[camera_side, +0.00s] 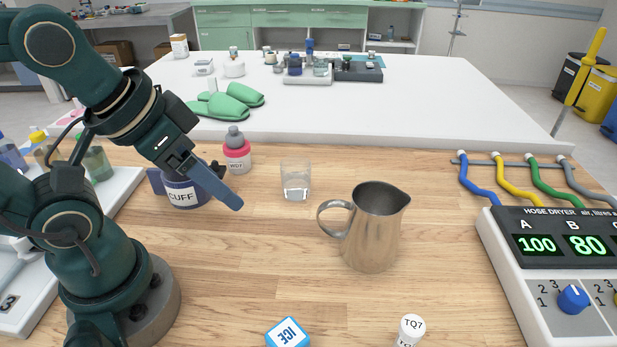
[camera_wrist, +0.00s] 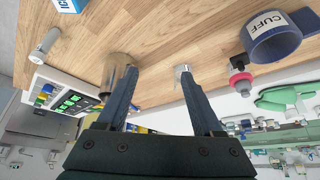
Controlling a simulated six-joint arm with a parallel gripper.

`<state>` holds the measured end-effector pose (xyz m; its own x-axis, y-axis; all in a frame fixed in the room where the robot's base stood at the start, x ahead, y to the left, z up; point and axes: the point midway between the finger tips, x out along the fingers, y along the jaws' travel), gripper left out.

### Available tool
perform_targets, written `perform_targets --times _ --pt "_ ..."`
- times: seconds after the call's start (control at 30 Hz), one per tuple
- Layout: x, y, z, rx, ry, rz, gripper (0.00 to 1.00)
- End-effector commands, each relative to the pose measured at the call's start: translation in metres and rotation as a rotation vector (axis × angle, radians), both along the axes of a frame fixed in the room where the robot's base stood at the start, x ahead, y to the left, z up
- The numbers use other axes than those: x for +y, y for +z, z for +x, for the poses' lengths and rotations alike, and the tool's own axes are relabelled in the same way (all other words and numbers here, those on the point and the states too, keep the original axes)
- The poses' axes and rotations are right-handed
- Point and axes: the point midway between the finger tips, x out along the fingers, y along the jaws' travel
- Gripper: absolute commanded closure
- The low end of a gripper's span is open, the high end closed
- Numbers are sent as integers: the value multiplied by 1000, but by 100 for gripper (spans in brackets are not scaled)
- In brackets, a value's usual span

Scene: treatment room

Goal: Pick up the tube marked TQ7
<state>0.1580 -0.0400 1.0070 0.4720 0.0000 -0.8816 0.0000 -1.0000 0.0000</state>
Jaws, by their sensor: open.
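The tube marked TQ7 (camera_side: 410,330) is a white cylinder with a black-lettered label, at the near edge of the wooden table in the side view; its lower part is cut off by the frame. In the wrist view, a pale cylinder (camera_wrist: 45,45) at the upper left appears to be this tube. My gripper (camera_side: 238,204) is far from it, in the air near the CUFF holder. In the wrist view my gripper (camera_wrist: 158,72) has two blue fingers spread apart, with nothing held between them.
A metal pitcher (camera_side: 372,230) and a glass (camera_side: 296,180) stand mid-table. An ICE box (camera_side: 288,332) lies left of the tube. The blue CUFF holder (camera_side: 186,192) and a pink-banded bottle (camera_side: 237,155) are near my gripper. The hose dryer (camera_side: 550,255) stands right.

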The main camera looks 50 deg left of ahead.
Motion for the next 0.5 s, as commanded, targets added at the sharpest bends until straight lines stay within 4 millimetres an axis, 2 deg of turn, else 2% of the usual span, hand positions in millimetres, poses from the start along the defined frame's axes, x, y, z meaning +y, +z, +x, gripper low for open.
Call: perform_targets --times 0.27,0.37,0.5 --pt "0 2 0 -2 0 0 31" --pt "0 11 1 -4 0 0 31" --pt "0 32 1 -6 0 0 31"
